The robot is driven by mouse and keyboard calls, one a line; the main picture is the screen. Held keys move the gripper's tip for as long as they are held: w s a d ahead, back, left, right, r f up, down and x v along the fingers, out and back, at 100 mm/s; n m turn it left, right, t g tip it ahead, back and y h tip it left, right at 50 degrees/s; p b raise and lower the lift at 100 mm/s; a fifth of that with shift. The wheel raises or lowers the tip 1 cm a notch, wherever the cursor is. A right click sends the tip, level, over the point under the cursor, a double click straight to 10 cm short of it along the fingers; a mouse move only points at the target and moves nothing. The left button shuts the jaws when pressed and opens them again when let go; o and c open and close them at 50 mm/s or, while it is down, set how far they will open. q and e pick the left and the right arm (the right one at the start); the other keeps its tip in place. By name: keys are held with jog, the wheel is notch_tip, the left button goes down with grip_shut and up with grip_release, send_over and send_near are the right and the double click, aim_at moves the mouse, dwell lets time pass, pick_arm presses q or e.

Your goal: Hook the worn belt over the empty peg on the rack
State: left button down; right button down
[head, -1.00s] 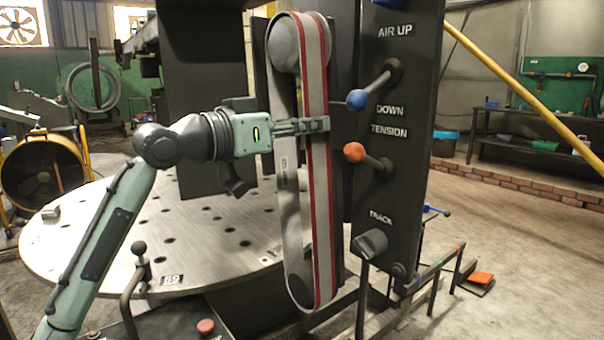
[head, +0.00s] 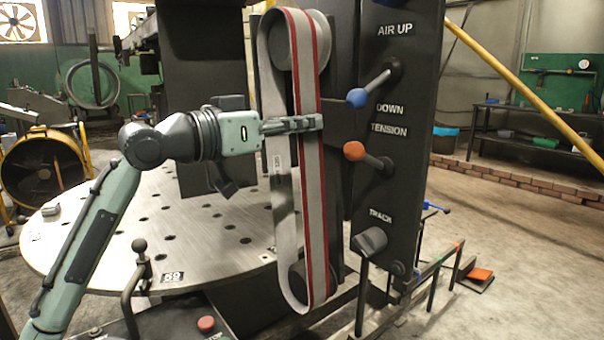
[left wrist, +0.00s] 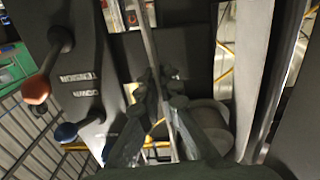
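The worn belt (head: 307,180) is a tall grey loop with red stripes along its edges, standing upright at the belt machine. My left gripper (head: 305,124) reaches in from the left and is shut on the belt's near strand, a little above mid-height. In the left wrist view the strand (left wrist: 149,35) runs edge-on between the two fingers. The upper wheel (head: 324,42) shows right of and behind the belt, the lower wheel (head: 298,280) partly behind it. I cannot tell whether the loop is fully clear of the wheels. My right gripper, the rack and its empty peg are not in view.
A dark control panel (head: 395,215) stands close right, with a blue-knobbed lever (head: 357,97) and an orange-knobbed lever (head: 354,151) sticking out. A round perforated table (head: 110,235) lies behind my left arm. Open floor (head: 520,260) shows at right.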

pick_arm(q)
jog(key=v, duration=0.6)
jog(key=shift+s+a, duration=0.25)
jog(key=shift+a, duration=0.05)
dwell(0.8)
dwell(0.4)
